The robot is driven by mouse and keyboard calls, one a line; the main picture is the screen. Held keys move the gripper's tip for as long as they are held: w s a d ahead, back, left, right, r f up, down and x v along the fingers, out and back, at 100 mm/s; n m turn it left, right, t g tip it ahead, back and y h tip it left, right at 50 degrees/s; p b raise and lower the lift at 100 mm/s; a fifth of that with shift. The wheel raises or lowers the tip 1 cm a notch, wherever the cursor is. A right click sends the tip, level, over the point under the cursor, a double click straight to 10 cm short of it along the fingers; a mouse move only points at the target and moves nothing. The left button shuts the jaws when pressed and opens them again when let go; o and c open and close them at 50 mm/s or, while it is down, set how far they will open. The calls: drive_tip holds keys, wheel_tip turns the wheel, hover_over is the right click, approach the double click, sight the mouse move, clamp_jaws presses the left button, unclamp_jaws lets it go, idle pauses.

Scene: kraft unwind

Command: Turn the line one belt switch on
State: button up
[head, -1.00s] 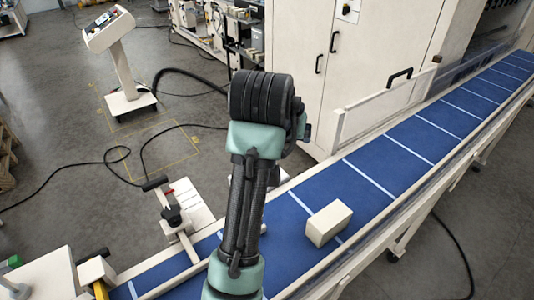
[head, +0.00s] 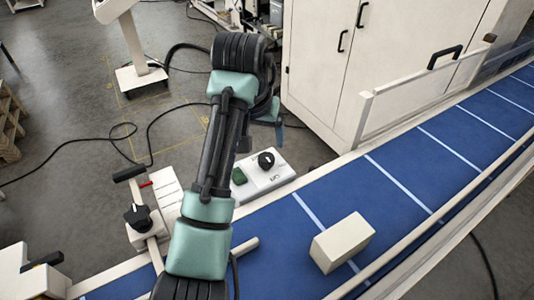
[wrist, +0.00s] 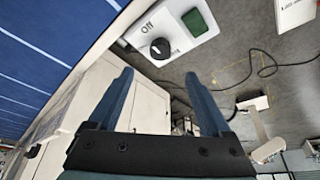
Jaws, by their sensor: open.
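A black rotary switch knob (head: 266,160) sits on a small white control panel (head: 262,183) at the conveyor's far edge. Beside it on the panel is a dark green rectangular button or lamp (head: 239,176). In the wrist view, the knob (wrist: 160,48) shows near the top, with the word "Off" printed beside it and the green piece (wrist: 194,22) to its right. Which way the knob points is hard to tell. My gripper (wrist: 162,85) is open and empty, its two blue fingers apart. In the head view its fingers hang just beyond the panel, partly hidden by my arm.
A blue belt (head: 310,260) carries a cream box (head: 342,242) near the panel. A pale side guard (head: 420,95) and white cabinet (head: 345,60) stand to the right and behind. A black clamp knob (head: 138,217) is at left. Cables cross the grey floor.

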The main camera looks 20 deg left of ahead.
sight(266, 158)
drive_tip(key=p+x, duration=0.1)
drive_tip(key=x, duration=0.9)
drive_tip(key=shift+f, duration=0.1)
clamp_jaws()
